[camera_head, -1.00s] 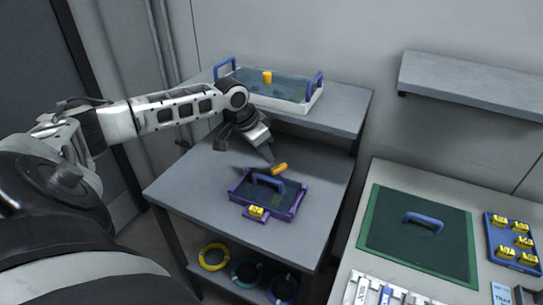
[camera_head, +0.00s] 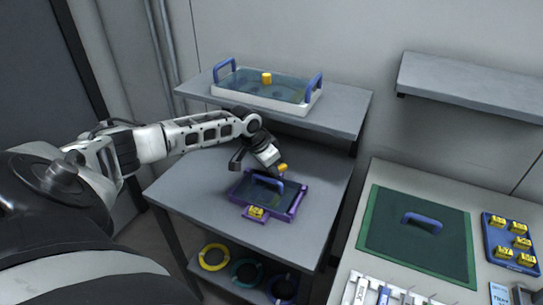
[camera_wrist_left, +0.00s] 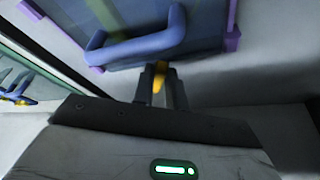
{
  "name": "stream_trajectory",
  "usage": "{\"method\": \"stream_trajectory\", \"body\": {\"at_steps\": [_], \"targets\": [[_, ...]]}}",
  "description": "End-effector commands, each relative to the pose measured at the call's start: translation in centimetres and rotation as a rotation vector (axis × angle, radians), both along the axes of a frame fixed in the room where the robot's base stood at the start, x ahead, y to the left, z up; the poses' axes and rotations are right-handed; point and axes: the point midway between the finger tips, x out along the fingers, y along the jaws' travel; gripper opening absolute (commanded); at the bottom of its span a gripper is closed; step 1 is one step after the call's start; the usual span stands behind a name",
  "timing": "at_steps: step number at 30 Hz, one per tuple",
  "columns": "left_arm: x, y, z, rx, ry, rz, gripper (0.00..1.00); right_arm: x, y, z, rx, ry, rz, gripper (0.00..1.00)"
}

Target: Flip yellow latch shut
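The yellow latch (camera_head: 282,167) shows at the back edge of the purple-framed box (camera_head: 246,206) with a dark clear lid and a blue handle (camera_head: 268,180). My left gripper (camera_head: 273,172) is right at the latch, partly covering it. In the left wrist view, yellow (camera_wrist_left: 160,75) shows between the two dark fingertips (camera_wrist_left: 160,84), close to the blue handle (camera_wrist_left: 140,48). I cannot tell whether the fingers grip or only touch it. My right gripper is out of view.
A yellow piece (camera_head: 256,212) sits on the box's front tab. A white tray (camera_head: 262,101) with blue handles stands on the shelf above. Coloured rings (camera_head: 214,257) lie below. A green-edged panel (camera_head: 416,228) and a blue tray (camera_head: 510,242) lie at right.

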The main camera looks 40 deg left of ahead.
Motion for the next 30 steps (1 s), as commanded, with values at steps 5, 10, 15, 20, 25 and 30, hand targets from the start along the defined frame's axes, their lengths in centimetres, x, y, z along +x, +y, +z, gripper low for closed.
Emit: {"method": "stream_trajectory", "body": {"at_steps": [5, 10, 15, 20, 25, 30], "targets": [[0.0, 0.0, 0.0, 0.0, 0.0, 0.004, 0.0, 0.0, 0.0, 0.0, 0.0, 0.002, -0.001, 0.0], [0.0, -0.1, 0.0, -0.001, -0.001, 0.043, 0.0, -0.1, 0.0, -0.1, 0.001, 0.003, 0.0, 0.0], [-0.1, -0.4, 0.0, 0.0, 0.0, 0.133, 0.0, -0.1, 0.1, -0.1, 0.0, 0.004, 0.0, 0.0], [-0.1, -0.8, 0.0, -0.001, -0.001, 0.248, 0.0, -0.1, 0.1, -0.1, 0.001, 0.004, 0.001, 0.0], [0.0, -1.0, 0.1, -0.001, -0.002, 0.369, 0.0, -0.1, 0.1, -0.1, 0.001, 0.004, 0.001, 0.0], [0.1, -1.3, 0.1, -0.002, -0.002, 0.466, 0.0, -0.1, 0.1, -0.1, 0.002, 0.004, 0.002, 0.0]]}}
